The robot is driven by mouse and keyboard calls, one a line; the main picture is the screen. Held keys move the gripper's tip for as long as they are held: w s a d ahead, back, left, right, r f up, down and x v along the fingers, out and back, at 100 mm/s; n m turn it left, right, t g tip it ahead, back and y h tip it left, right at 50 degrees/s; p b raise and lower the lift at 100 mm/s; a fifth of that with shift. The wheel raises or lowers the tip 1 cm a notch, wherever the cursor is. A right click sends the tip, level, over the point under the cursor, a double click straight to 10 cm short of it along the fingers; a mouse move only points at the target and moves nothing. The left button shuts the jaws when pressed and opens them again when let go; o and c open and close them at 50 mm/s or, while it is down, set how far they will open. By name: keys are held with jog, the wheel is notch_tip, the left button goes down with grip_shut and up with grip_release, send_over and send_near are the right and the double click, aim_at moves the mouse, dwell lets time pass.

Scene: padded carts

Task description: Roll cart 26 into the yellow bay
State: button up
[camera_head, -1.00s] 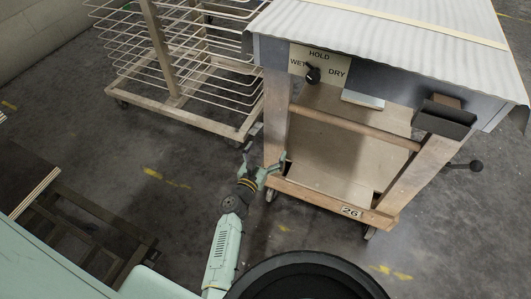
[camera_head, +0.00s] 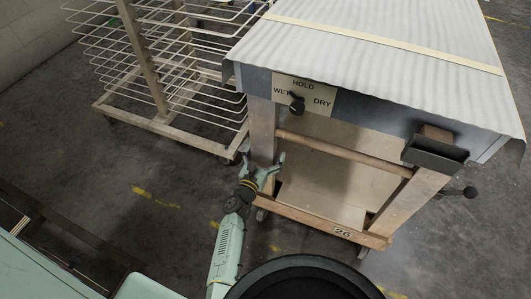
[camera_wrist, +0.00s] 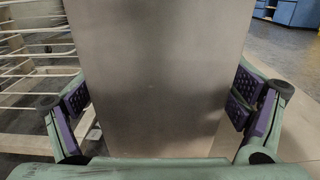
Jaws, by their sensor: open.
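Cart 26 has a wooden frame, a grey padded top (camera_head: 370,45) and a "26" label (camera_head: 343,232) on its low front rail. It stands on casters at the right of the head view. My gripper (camera_head: 270,168) is at the lower part of the cart's front left post (camera_head: 262,125). In the wrist view a broad flat face, apparently this post (camera_wrist: 155,80), fills the space between my open fingers, one at each side. I cannot tell whether the pads touch it. Yellow marks (camera_head: 155,197) show on the floor; no whole yellow bay is recognisable.
A wire-shelf rack (camera_head: 135,60) on a wooden wheeled base stands close to the cart's left. The cart front has a WET/HOLD/DRY dial (camera_head: 297,107), a dark box (camera_head: 435,153) and a side lever (camera_head: 468,192). Grey floor at the left front is mostly clear.

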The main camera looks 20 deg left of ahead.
jog(key=shift+c, duration=0.3)
jog(key=c, duration=2)
